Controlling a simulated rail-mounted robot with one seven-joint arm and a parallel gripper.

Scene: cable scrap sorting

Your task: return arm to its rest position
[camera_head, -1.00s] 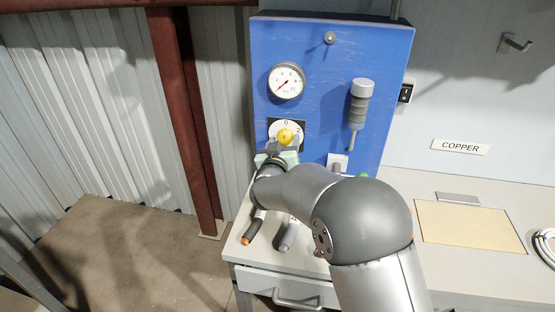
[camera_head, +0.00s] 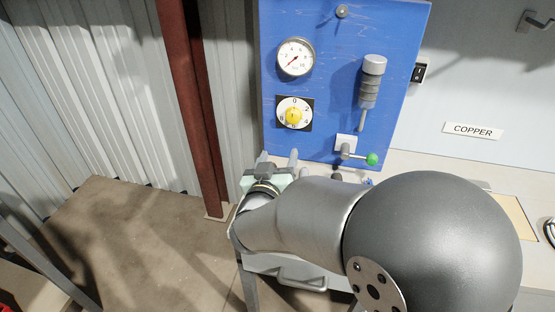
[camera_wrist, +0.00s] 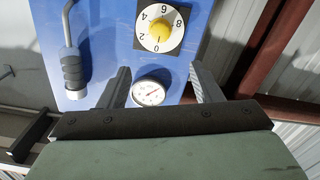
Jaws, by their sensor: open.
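My gripper (camera_head: 279,159) is in front of the lower left part of the blue panel (camera_head: 325,85), below the yellow dial knob (camera_head: 293,116). Its two fingers stand apart and nothing shows between them. In the wrist view my gripper (camera_wrist: 160,78) shows both fingers spread, with the panel beyond them. In that view the yellow knob (camera_wrist: 162,33) on its numbered plate and the round gauge (camera_wrist: 150,90) appear upside down. My gripper is apart from the knob. My arm comes across the lower right of the head view and hides much of the bench.
The panel also carries a gauge (camera_head: 295,58), a grey-handled lever (camera_head: 370,84) and a green-tipped handle (camera_head: 371,159). A red-brown post (camera_head: 188,90) stands left of it. A COPPER sign (camera_head: 473,130) is on the right wall. The floor (camera_head: 130,230) at left looks mostly clear.

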